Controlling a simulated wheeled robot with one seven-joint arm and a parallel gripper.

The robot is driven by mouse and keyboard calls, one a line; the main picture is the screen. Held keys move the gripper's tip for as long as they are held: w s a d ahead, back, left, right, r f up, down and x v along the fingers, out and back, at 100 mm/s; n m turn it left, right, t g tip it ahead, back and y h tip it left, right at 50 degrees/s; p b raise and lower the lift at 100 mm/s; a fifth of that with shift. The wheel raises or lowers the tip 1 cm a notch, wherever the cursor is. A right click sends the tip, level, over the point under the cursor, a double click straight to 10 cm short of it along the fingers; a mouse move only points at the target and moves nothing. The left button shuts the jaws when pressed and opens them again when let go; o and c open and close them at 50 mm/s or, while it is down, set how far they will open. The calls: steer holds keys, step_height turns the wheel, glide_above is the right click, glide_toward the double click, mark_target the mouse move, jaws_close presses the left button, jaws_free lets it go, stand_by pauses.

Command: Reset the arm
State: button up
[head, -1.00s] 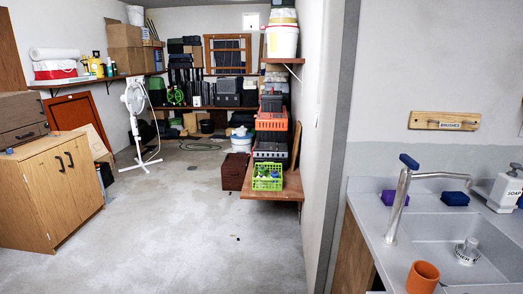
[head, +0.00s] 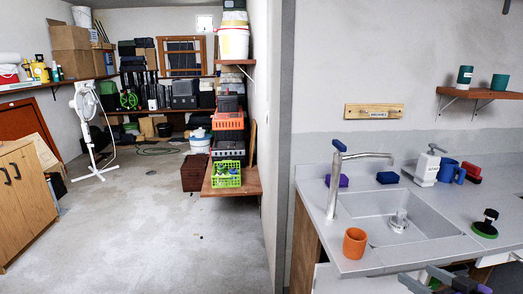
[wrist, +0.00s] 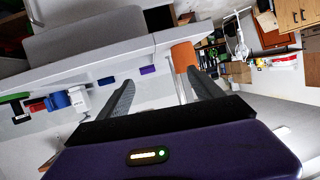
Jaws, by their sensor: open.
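My gripper shows in the wrist view (wrist: 160,86) with its two dark fingers spread apart and nothing held between them. What looks like its fingers shows at the bottom right of the head view (head: 422,279), in front of the counter's front edge. The wrist view is strongly tilted. An orange cup (head: 355,243) stands upright on the counter's front left corner. It also shows in the wrist view (wrist: 183,56), beyond the right finger and apart from the gripper as far as I can tell.
The counter (head: 330,263) has a sink with a tap (head: 335,180). A soap dispenser (head: 427,167), a blue mug (head: 449,171) and a green brush (head: 486,226) stand to the right. A wooden shelf (head: 483,94) hangs above. The floor (head: 165,235) at left is open.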

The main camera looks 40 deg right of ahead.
steer(key=s+a+m+t+h, duration=0.1)
steer(key=s+a+t+h, duration=0.15)
steer(key=a, duration=2.25)
steer(key=s+a+f+n+y, duration=0.1)
steer(key=s+a+n+y, duration=0.2)
steer(key=a, duration=0.5)
steer(key=s+a+f+n+y, duration=0.1)
steer(key=s+a+n+y, duration=0.2)
steer(key=s+a+y, duration=0.2)
steer(key=a+g, duration=0.1)
steer(key=a, duration=0.2)
steer(key=shift+s, duration=0.1)
